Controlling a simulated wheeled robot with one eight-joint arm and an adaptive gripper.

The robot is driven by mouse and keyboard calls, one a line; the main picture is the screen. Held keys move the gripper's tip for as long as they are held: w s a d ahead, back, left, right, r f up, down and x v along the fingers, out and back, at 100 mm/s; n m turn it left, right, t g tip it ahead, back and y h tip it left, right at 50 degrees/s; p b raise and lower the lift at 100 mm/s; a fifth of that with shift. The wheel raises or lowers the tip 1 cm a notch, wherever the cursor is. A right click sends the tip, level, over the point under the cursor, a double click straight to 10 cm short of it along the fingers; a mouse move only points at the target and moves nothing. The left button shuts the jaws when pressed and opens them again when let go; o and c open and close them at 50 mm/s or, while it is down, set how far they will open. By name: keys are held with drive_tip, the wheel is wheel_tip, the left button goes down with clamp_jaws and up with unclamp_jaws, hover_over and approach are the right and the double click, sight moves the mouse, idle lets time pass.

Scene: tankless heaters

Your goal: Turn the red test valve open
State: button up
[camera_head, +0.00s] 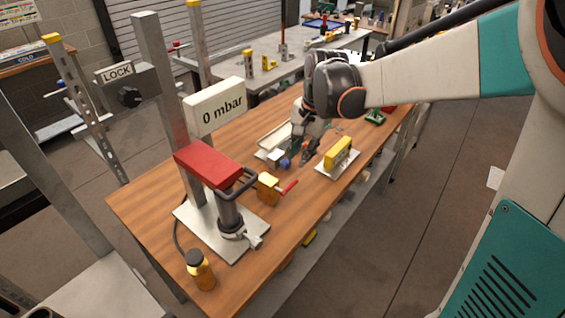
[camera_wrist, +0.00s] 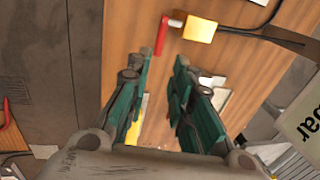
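The test valve is a small yellow block (camera_head: 268,185) with a red lever (camera_head: 289,187), beside the pump stand on the wooden bench. In the wrist view the red lever (camera_wrist: 161,37) stands beyond my fingertips, at the left of the yellow block (camera_wrist: 200,28). My gripper (camera_head: 304,158) hangs above the bench, behind the lever in the head view. In the wrist view its two teal fingers (camera_wrist: 161,64) are spread apart with nothing between them. The lever is apart from both fingers.
A display reading 0 mbar (camera_head: 222,106) and a red-topped pump (camera_head: 208,164) stand left of the valve. A yellow block on a white plate (camera_head: 338,153) is to the right. A yellow bottle (camera_head: 200,270) stands near the front. A LOCK panel (camera_head: 128,88) is further left.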

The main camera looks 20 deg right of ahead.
sight(291, 184)
drive_tip(key=f+b, duration=0.1)
drive_tip(key=f, duration=0.3)
drive_tip(key=w+a+f+b, duration=0.1)
drive_tip(key=f+b, duration=0.1)
drive_tip(key=f, duration=0.2)
drive_tip(key=w+f+b, duration=0.1)
drive_tip(key=f, duration=0.3)
drive_tip(key=shift+a+f, duration=0.15)
drive_tip(key=shift+a, duration=0.1)
clamp_jaws()
